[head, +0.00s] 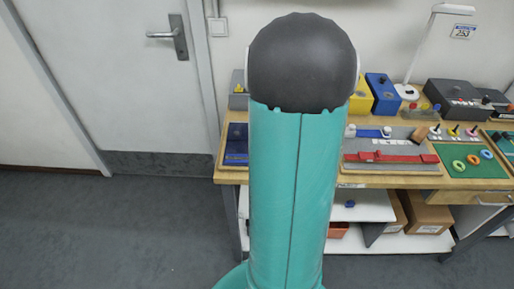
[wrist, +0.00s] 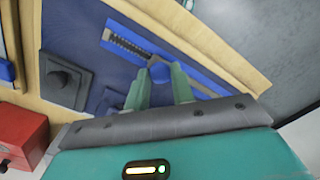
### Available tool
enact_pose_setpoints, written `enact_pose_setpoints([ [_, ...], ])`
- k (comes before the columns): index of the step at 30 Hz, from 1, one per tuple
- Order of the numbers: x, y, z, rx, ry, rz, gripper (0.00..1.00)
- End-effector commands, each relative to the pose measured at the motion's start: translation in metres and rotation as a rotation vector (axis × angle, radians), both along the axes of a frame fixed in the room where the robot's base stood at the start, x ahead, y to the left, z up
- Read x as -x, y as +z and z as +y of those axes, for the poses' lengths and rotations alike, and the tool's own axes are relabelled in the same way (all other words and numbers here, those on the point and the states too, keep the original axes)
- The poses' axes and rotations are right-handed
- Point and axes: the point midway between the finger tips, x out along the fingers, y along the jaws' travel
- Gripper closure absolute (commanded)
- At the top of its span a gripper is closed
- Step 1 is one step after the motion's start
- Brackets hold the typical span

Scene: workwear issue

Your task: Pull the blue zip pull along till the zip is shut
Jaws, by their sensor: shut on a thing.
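In the wrist view my gripper (wrist: 160,84) has its two pale green fingers closed around the blue zip pull (wrist: 160,71), a small rounded knob. The pull sits on a bright blue zip strip (wrist: 190,68) that runs slantwise from upper left to lower right. A grey toothed stretch of zip (wrist: 130,47) shows from the strip's upper-left end to near the pull. Beyond the pull, my fingers and gripper body hide part of the strip. The strip lies on a dark blue panel (wrist: 72,28). In the head view my own arm hides my gripper and the pull.
Wooden edging (wrist: 215,42) borders the panel. A dark block with a knob (wrist: 62,80) and a red box (wrist: 20,135) are at left in the wrist view. In the head view a workbench (head: 378,180) carries a red-barred board (head: 390,158) and several boxes. Floor (head: 110,230) at left is clear.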

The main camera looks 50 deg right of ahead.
Motion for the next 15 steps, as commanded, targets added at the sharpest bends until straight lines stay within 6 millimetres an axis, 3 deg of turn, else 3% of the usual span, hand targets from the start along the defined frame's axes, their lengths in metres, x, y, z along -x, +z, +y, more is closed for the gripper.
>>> enact_pose_setpoints([
  [6, 0.033, 0.000, -0.027, 0.001, -0.003, 0.000, 1.00],
  [15, 0.046, 0.000, -0.037, 0.002, -0.001, 0.000, 1.00],
])
